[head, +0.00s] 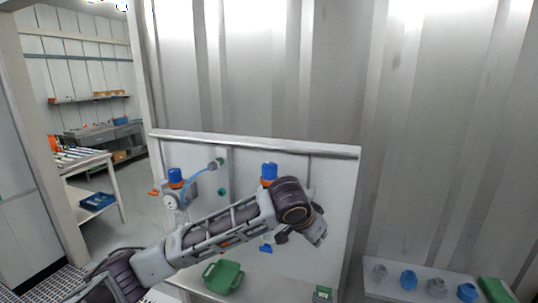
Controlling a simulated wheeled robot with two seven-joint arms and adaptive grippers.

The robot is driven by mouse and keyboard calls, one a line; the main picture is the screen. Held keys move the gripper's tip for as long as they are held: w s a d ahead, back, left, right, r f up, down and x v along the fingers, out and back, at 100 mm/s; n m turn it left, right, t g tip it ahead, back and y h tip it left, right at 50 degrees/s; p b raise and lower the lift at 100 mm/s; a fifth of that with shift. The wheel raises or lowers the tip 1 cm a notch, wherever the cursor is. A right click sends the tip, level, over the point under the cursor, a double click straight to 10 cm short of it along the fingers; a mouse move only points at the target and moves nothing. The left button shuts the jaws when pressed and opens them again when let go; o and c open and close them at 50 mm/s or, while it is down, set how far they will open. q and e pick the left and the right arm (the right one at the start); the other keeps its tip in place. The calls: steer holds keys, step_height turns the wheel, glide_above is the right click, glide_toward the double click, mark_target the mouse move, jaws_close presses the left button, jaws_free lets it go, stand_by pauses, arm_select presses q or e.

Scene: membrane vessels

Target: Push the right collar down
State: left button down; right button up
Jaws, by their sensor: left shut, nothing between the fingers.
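The right vessel shows its blue cap (269,170) and an orange collar (267,183) just below it, in front of the white panel. The rest of its body is mostly hidden behind my left arm. My left gripper (300,234) is below and to the right of this collar, apart from it, shut and empty. The left vessel has a blue cap (175,174), an orange collar (176,184) and a round gauge (171,201). My right gripper is out of view.
A green tray (222,277) lies on the bench below the panel. A grey shelf at right holds blue cups (408,280) and grey cups (437,287). The white panel (335,185) stands upright behind the vessels.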

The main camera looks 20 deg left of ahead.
arm_select(q)
steer(key=w+a+r+n+y, duration=0.1)
steer(key=w+a+r+n, duration=0.1)
steer(key=a+r, duration=0.4)
steer(key=w+a+r+n+t+y, duration=0.1)
steer(key=a+r, duration=0.5)
steer(key=r, duration=0.7)
steer(key=w+a+r+n+t+y, duration=0.1)
steer(key=w+a+r+n, duration=0.2)
steer(key=a+r, duration=0.3)
step_height(320, 180, up, 4)
steer(key=shift+w+a+f+n, duration=0.15)
steer(key=shift+w+n, duration=0.15)
steer(key=shift+w, duration=0.05)
steer(key=shift+w+f, duration=0.1)
steer(key=p, duration=0.2)
glide_above(269, 164)
step_height(269, 164, down, 7)
steer(key=shift+f, duration=0.1)
steer(key=shift+f+p, duration=0.45)
steer(key=shift+f, duration=1.35)
steer(key=shift+f, duration=0.1)
